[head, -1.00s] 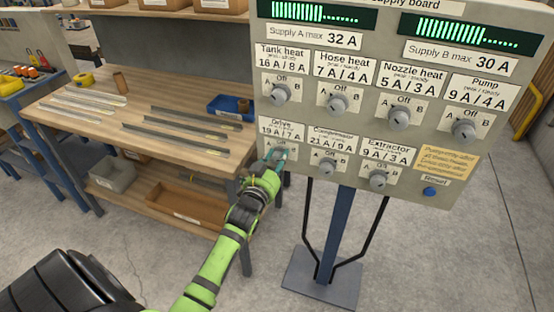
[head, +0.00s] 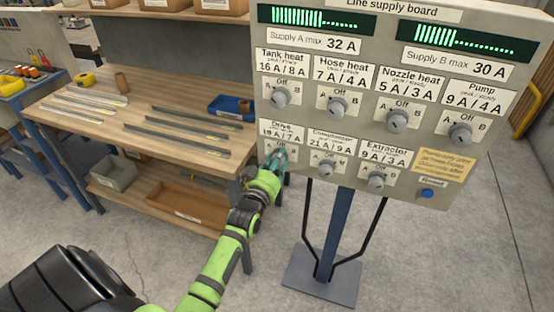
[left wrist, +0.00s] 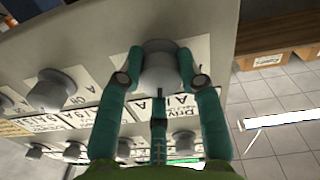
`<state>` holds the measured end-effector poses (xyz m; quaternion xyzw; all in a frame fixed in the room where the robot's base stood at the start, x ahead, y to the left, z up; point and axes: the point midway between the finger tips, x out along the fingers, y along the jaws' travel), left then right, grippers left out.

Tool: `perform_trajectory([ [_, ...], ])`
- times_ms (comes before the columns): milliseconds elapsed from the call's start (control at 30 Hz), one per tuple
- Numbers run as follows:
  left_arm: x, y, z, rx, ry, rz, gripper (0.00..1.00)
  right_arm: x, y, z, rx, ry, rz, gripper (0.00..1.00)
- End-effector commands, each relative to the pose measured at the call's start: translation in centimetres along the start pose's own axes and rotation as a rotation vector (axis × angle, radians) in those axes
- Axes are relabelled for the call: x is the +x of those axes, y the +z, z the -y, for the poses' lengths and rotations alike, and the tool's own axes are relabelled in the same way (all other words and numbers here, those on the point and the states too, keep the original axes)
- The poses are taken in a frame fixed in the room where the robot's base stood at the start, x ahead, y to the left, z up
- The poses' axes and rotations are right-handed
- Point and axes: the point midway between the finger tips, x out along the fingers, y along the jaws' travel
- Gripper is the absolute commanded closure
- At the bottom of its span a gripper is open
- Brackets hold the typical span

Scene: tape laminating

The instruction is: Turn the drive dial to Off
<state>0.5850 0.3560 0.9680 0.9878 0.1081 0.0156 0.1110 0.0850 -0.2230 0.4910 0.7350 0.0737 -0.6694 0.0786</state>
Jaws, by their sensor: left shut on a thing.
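The drive dial shows in the left wrist view as a grey knob (left wrist: 161,72) under the Drive label. In the head view the Drive label (head: 281,133) is at the lower left of the supply board (head: 375,160), and my gripper hides most of the dial. My left gripper (head: 277,158) is at that dial; in the left wrist view its teal fingers (left wrist: 161,78) are shut on the knob from both sides. The dial's pointer position is hard to make out. My right gripper is not in view.
The compressor dial (head: 326,170) and extractor dial (head: 376,182) sit to the right on the same row, with several more dials above. A blue reset button (head: 428,194) is at lower right. A wooden workbench (head: 75,118) with metal strips stands left of the board.

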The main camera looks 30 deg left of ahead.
Motion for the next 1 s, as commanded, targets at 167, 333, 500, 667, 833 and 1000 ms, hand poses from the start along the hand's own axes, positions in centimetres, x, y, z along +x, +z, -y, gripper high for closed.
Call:
perform_trajectory([
  [167,0.15,-0.64,-0.05,-0.115,0.001,-0.015,0.96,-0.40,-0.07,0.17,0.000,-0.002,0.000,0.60],
  [333,0.16,-0.66,-0.02,-0.191,0.001,-0.018,0.96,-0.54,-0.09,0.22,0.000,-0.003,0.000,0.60],
  [500,0.17,-0.67,0.01,-0.233,0.001,-0.020,0.96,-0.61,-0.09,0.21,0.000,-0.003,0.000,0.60],
  [667,0.18,-0.70,0.03,-0.248,0.001,-0.021,0.96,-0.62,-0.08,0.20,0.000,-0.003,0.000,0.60],
  [833,0.19,-0.74,0.03,-0.249,0.001,-0.022,0.96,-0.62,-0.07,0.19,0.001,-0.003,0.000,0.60],
  [1000,0.20,-0.79,0.04,-0.248,0.001,-0.023,0.60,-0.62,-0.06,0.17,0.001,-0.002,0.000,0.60],
])
